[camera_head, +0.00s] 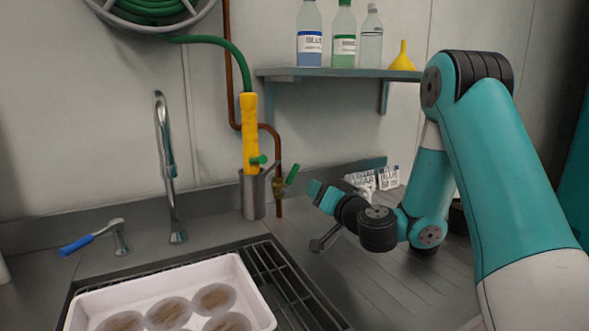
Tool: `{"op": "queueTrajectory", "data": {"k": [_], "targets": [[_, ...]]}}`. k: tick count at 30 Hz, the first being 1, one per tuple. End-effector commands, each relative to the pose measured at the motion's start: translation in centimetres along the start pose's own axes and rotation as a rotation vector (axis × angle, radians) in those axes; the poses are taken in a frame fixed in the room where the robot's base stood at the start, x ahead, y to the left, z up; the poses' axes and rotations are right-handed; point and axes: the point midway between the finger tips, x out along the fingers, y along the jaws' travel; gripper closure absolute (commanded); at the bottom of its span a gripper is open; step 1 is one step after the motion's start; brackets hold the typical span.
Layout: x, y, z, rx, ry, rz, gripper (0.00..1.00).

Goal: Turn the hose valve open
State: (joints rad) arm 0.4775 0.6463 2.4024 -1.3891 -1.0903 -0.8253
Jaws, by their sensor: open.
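A green valve handle (292,174) sits on a small brass valve (278,185) on the copper pipe (276,140) behind the sink. It is tilted up to the right. To its left, a yellow hose nozzle (250,130) with a small green lever (259,160) stands upright in a grey metal holder (253,195); a green hose (215,41) runs from its top. My gripper (318,216) is open and looks empty, to the right of and a little below the green handle. A gap shows between them in the picture; the depth is hard to tell.
A chrome faucet (168,170) and a blue-handled tap (80,242) stand to the left. A white tray (255,290) of round dishes lies on the black rack in front. A shelf (335,73) with bottles and a yellow funnel (403,57) hangs above. Small labelled packets (386,178) stand behind my arm.

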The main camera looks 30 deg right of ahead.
Motion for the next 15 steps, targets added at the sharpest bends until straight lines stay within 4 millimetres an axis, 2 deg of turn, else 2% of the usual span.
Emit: {"op": "queueTrajectory", "data": {"k": [1, 15], "targets": [[1.0, -0.5, -0.8, 0.002, -0.002, -0.001, 0.54], [8.2, -0.7, -0.7, 0.0, -0.002, -0.004, 0.54]]}}
